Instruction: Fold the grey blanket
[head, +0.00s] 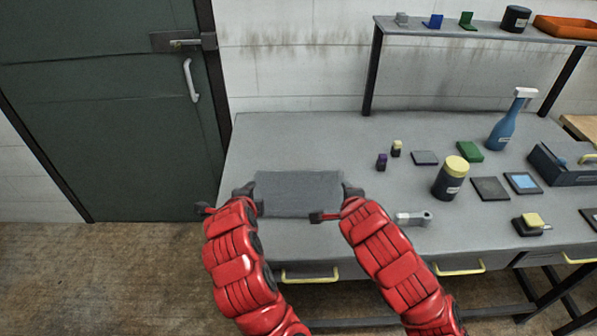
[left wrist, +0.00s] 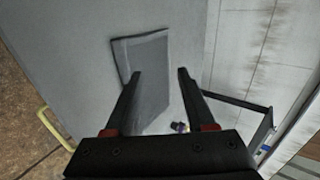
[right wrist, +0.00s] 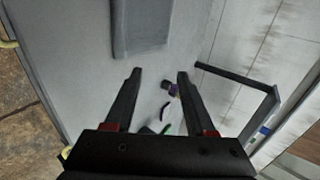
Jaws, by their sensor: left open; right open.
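The grey blanket (head: 298,193) lies as a flat rectangle near the front edge of the grey workbench. It shows in the left wrist view (left wrist: 146,62) with a darker strip along one edge, and in part at the top of the right wrist view (right wrist: 140,25). I cannot tell how many layers it has. My left gripper (head: 225,200) is open and empty at the blanket's left end. My right gripper (head: 335,203) is open and empty at its right end. Neither gripper visibly pinches the cloth.
A grey-handled tool (head: 412,218) lies right of my right gripper. A shelf (head: 480,28) rises at the back. The bench behind the blanket is clear.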

